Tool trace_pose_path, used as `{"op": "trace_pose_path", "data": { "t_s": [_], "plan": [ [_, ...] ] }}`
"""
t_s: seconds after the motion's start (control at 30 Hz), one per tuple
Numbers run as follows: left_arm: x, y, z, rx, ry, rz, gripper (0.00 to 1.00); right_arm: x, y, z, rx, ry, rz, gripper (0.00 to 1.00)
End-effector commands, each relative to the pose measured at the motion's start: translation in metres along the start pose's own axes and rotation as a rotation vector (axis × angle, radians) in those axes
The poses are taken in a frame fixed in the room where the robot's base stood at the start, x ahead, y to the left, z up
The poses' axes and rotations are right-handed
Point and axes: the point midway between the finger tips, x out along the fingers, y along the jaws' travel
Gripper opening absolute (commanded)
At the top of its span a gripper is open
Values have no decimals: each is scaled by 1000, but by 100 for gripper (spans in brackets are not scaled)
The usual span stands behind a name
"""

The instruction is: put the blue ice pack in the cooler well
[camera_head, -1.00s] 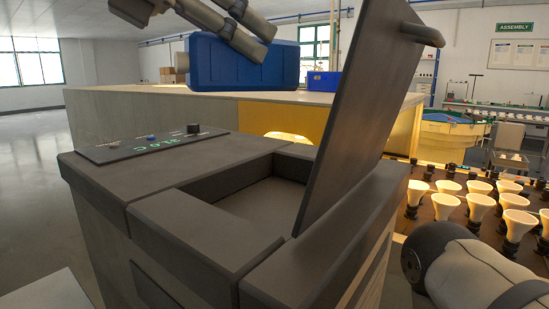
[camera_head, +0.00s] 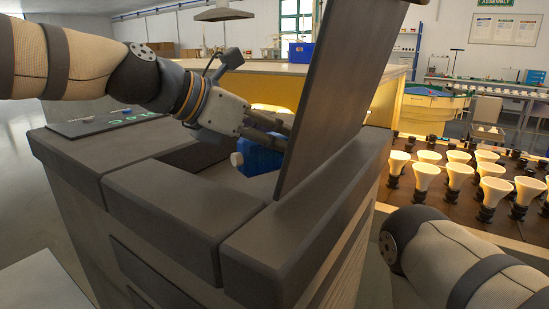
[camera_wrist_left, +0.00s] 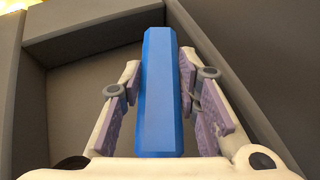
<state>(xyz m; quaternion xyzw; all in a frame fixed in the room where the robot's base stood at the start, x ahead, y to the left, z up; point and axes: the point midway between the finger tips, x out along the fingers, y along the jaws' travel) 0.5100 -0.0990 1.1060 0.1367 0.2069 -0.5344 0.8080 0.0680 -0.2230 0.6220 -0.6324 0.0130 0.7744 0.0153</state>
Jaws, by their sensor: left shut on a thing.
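The blue ice pack (camera_head: 258,158), with a white cap on its left side, is in the opening of the cooler well (camera_head: 182,158). The open lid hides its right part. My left gripper (camera_head: 272,130) reaches in from the left above the well and is shut on the pack. In the left wrist view the pack (camera_wrist_left: 160,90) stands between the two finger pads, with grey walls around it. Whether it touches the well's floor cannot be told. My right gripper is out of view; only my right arm shows at lower right.
The dark lid (camera_head: 345,95) stands raised and tilted at the right of the well, close to my left fingers. A control panel (camera_head: 92,122) is on the cooler's far left top. Several bulbs (camera_head: 458,172) stand on a rack at right. A table (camera_head: 345,75) is behind.

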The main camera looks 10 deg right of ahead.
Motion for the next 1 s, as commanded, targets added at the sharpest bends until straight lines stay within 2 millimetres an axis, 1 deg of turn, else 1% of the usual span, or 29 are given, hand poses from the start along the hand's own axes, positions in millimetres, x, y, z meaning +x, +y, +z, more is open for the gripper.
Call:
{"op": "trace_pose_path", "data": {
  "t_s": [0.17,0.2,0.3,0.37,0.5,0.53,0.57,0.6,0.63,0.9,0.97,1.0],
  "plan": [
    [16,6,-5,2,-4,3,0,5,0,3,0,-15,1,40],
    [22,7,-9,2,-3,1,0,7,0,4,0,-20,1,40],
    [29,6,-27,1,-3,1,0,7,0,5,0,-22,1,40],
    [32,6,-31,4,-5,4,0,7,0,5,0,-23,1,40],
    [31,6,-31,8,-4,5,0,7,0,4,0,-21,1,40],
    [32,5,-32,7,-2,3,32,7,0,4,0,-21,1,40],
    [32,5,-32,7,-2,3,39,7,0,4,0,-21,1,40],
    [32,5,-32,7,-2,3,48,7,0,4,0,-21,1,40],
    [32,5,-32,7,-2,3,50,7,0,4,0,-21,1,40],
    [30,6,-32,7,-3,4,50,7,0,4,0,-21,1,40],
    [25,6,-30,7,-4,6,50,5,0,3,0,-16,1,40],
    [18,6,-29,8,-6,8,50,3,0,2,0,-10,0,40]
  ]
}}
